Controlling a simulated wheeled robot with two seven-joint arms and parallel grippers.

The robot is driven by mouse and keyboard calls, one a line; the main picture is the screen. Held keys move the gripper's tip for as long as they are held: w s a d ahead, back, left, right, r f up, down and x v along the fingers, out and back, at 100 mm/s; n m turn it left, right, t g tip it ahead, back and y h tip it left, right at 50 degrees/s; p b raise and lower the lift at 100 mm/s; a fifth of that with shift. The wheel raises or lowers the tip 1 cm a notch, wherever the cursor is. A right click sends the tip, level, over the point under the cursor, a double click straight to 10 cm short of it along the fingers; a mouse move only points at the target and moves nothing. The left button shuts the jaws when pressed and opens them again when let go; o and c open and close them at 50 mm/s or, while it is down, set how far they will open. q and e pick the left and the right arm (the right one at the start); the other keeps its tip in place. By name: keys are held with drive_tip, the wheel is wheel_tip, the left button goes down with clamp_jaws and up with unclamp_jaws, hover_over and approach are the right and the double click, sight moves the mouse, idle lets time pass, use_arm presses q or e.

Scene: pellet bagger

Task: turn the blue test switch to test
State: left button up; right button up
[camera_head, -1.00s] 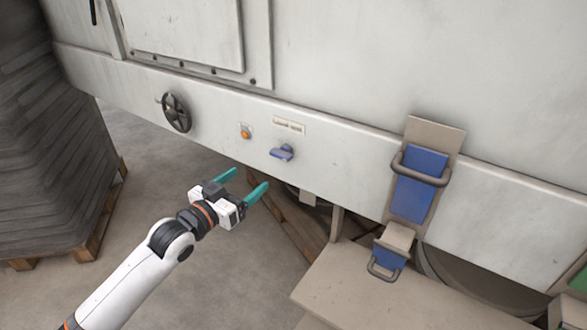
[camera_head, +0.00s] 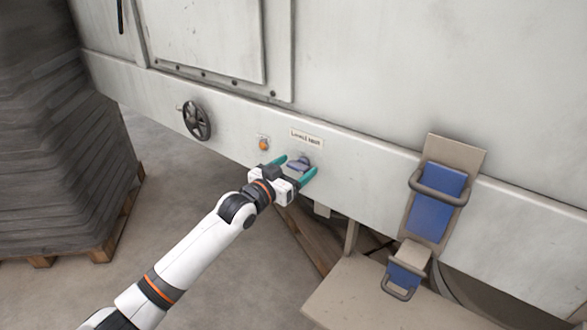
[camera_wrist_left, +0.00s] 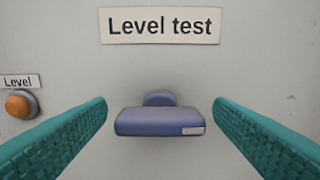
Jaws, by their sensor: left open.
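The blue test switch (camera_head: 298,164) sits on the pale machine panel under a "Level test" label (camera_head: 306,137). In the left wrist view the switch (camera_wrist_left: 160,121) is a blue bar handle lying level, with a small pale mark at its right end. My left gripper (camera_head: 296,168) is open, its teal fingers on either side of the switch. In the left wrist view there is a clear gap between the handle and each finger (camera_wrist_left: 160,135). My right gripper is not in view.
An orange lamp or button (camera_head: 263,144) labelled "Level" is just left of the switch. A black handwheel (camera_head: 196,120) is farther left. Blue-fronted brackets with grey handles (camera_head: 437,200) stand to the right. A wrapped stack on a pallet (camera_head: 50,150) is at far left.

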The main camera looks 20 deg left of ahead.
use_arm(q)
drive_tip(key=shift+c, duration=0.4)
drive_tip(key=c, duration=0.9)
drive_tip(key=shift+m, duration=0.3)
drive_tip(key=shift+m+p, duration=0.6)
drive_tip(key=shift+m, duration=0.3)
drive_tip(key=m+p, duration=0.1)
drive_tip(key=m, duration=0.2)
drive_tip(key=shift+d+m, duration=0.15)
drive_tip(key=shift+m, duration=0.15)
drive_tip(key=m+p, duration=0.1)
drive_tip(key=m, duration=0.3)
drive_tip(key=shift+s+f, duration=0.1)
drive_tip(key=shift+d+m+p, duration=0.1)
drive_tip(key=shift+m+p, duration=0.25)
drive_tip(key=shift+m, duration=0.65)
drive_tip(key=shift+f, duration=0.1)
